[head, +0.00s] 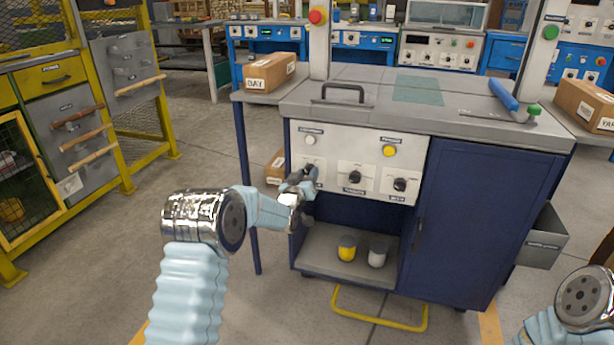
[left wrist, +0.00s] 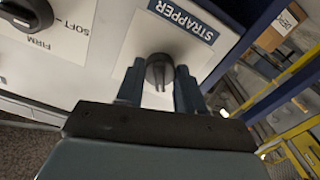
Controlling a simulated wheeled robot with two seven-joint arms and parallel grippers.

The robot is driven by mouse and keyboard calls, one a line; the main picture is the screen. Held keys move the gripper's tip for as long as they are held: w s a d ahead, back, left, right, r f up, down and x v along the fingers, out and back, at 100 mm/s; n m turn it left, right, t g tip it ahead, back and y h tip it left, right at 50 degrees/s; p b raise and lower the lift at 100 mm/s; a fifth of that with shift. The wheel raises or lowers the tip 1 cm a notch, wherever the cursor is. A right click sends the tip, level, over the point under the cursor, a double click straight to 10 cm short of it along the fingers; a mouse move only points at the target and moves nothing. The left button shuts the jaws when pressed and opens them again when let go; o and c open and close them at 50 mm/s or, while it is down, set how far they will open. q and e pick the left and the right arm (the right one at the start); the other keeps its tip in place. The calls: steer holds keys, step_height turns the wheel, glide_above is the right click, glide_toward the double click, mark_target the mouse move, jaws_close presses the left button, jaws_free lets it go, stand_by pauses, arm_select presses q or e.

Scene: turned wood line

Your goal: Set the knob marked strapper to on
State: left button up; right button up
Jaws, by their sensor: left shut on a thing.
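The strapper knob (left wrist: 158,68) is a dark round knob on a pale plate, beside a blue label reading STRAPPER (left wrist: 183,20). In the head view it is the leftmost of the three knobs on the white panel (head: 375,160) and is mostly hidden by my gripper. My left gripper (head: 306,180) is at this knob. In the left wrist view its two dark fingers (left wrist: 158,88) stand on either side of the knob, shut on it. The on and off marks are not readable, so I cannot tell its setting. My right gripper is out of view.
A middle knob (head: 355,177) and a right knob (head: 400,184) sit close by on the panel. A white button (head: 310,140) and a yellow button (head: 389,151) are above. A yellow floor bar (head: 380,322) lies in front.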

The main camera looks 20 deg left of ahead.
arm_select(q)
steer(key=m+b, duration=1)
steer(key=b, duration=0.2)
steer(key=shift+f+m, duration=0.15)
steer(key=shift+m, duration=0.15)
steer(key=shift+a+m+b, duration=0.1)
steer(key=shift+m+b, duration=0.2)
steer(key=shift+m, duration=0.3)
steer(key=o, duration=1)
steer(key=shift+o, duration=0.2)
